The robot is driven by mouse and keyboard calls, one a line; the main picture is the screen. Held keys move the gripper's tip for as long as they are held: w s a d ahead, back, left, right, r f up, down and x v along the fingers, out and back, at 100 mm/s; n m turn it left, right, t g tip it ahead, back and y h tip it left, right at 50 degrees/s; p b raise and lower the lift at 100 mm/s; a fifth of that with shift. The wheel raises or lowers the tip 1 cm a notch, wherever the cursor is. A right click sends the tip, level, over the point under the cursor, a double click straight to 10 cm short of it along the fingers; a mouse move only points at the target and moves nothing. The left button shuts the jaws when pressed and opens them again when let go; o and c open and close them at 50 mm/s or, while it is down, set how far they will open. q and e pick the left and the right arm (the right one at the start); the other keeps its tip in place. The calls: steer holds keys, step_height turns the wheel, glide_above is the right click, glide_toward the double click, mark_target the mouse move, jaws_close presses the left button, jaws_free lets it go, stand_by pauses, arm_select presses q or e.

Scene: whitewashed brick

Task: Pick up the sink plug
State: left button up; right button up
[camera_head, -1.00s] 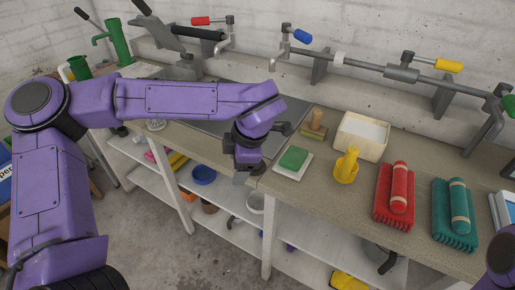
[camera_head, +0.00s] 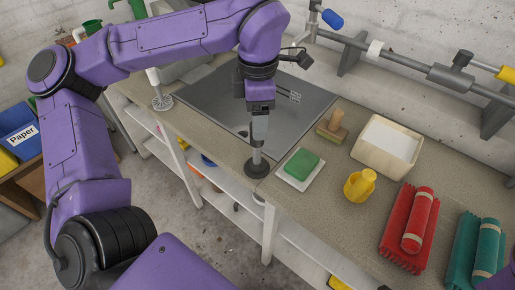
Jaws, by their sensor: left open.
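The sink plug (camera_head: 258,168) is a dark, round disc with a short upright stem. It rests on the counter by the front edge, just in front of the sink. My left gripper (camera_head: 259,142) points straight down right above it, with its open fingers at the stem. The fingers overlap the stem in this view, so I cannot tell whether they touch it. My right gripper is out of view.
The steel sink (camera_head: 205,108) lies behind and left. A green sponge (camera_head: 301,163) on a white dish is close on the right. Beyond are a wooden-handled brush (camera_head: 333,128), a cream bin (camera_head: 388,145), a yellow bottle (camera_head: 360,184) and red rolled towels (camera_head: 408,228).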

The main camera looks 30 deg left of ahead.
mark_target(257, 149)
arm_select(q)
steer(key=f, duration=0.3)
steer(key=f+p, duration=0.1)
steer(key=f, duration=0.1)
steer(key=shift+w+a+f, duration=0.15)
steer(key=shift+w+a, duration=0.15)
steer(key=shift+s+a+f, duration=0.1)
steer(key=shift+s+f, duration=0.05)
steer(key=shift+f, duration=0.25)
jaws_close()
